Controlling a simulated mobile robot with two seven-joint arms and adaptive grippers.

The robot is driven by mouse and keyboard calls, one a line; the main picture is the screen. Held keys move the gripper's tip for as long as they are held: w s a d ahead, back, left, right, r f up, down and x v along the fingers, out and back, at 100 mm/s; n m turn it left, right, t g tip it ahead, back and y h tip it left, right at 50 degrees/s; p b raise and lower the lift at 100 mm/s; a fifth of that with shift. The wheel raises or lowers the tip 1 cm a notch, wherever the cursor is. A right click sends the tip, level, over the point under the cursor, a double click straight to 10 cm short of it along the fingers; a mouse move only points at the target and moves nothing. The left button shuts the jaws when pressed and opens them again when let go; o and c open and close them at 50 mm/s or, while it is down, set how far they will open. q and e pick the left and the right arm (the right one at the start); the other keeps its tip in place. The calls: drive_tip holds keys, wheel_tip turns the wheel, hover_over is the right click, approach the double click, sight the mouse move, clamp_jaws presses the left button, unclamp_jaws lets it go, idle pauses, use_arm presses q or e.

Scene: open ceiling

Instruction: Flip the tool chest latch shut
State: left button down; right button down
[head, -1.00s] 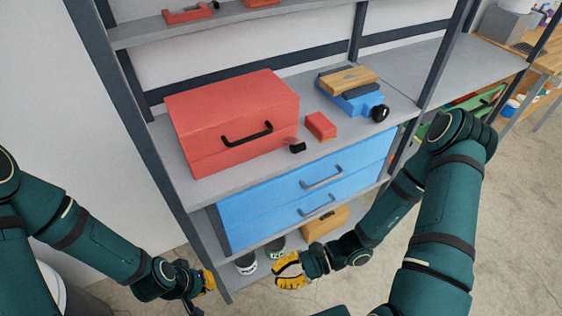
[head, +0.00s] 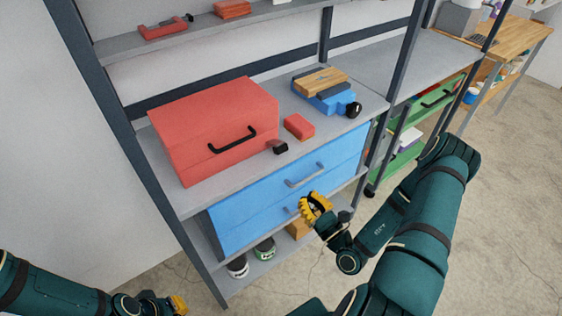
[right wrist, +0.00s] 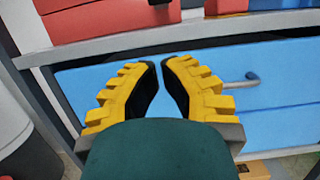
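The red tool chest (head: 212,128) stands on the grey shelf in the head view, lid down, with a black handle (head: 232,140) on its front. A small black piece (head: 280,147) sits at its lower right front corner; I cannot tell whether it is the latch. My right gripper (head: 314,207) is in front of the blue drawers, below and right of the chest. In the right wrist view its yellow fingers (right wrist: 160,75) nearly meet at the tips, with nothing between them. My left gripper (head: 178,305) is low at the bottom edge, mostly hidden, away from the chest.
A small red block (head: 299,126) and a blue tool with a wooden block (head: 322,82) on top lie right of the chest. Blue drawers (head: 300,190) with handles are under the shelf. Cans (head: 265,249) stand on the bottom shelf. A dark upright (head: 395,80) bounds the shelf's right.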

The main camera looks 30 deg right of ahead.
sight(283, 162)
drive_tip(key=shift+w, duration=0.15)
drive_tip(key=x, duration=1)
drive_tip(key=shift+a+b, duration=0.15)
drive_tip(key=shift+b, duration=0.25)
drive_tip(key=shift+w+r, duration=0.45)
drive_tip(key=shift+r, duration=0.4)
drive_tip(key=shift+w+r, duration=0.45)
drive_tip(key=shift+r, duration=0.4)
